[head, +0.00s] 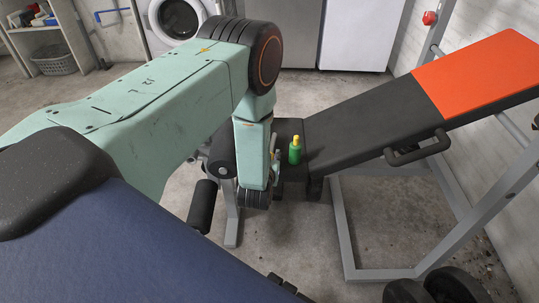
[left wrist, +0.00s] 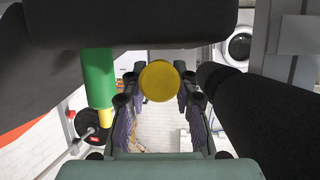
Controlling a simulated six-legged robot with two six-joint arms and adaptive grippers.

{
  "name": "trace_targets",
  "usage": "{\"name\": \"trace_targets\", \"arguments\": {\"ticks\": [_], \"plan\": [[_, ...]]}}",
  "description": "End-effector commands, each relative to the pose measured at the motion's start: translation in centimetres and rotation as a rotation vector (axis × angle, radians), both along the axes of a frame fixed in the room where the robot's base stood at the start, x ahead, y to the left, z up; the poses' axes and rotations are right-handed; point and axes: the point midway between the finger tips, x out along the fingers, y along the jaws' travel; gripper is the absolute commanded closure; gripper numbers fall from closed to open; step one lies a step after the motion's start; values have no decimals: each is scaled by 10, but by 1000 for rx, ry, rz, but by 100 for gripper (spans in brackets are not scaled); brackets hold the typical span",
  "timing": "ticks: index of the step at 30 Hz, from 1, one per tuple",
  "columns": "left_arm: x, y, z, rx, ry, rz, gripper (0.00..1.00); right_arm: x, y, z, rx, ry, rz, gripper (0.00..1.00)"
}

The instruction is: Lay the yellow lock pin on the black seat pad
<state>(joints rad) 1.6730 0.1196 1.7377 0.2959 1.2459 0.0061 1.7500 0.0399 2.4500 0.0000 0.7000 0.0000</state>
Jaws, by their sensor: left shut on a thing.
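The yellow lock pin shows in the left wrist view as a round yellow head (left wrist: 158,82) between the fingers of my left gripper (left wrist: 157,105), which is shut on it. In the head view the left gripper (head: 274,166) is largely hidden behind my wrist, beside the near left part of the bench; I cannot make out the pin there. The black seat pad (head: 287,128) is partly hidden by my arm. It seems to be the dark mass along the top of the left wrist view (left wrist: 130,22). My right gripper is out of view.
A green bottle with a yellow cap (head: 295,152) stands on the seat pad close to the gripper; it appears upside down in the left wrist view (left wrist: 98,78). Black foam rollers (head: 202,206) are left of the seat. The sloping backrest (head: 370,120) rises right.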

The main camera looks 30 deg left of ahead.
Motion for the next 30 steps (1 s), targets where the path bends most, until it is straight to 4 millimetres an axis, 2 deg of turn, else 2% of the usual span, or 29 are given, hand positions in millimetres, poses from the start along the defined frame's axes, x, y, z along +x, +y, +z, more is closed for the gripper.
{"name": "trace_targets", "arguments": {"ticks": [23,24,30], "plan": [[0,0,-14,0,0,0,100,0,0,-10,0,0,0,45],[0,0,-13,0,0,0,68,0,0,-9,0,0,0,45],[0,0,-13,0,0,0,52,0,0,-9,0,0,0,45]]}}
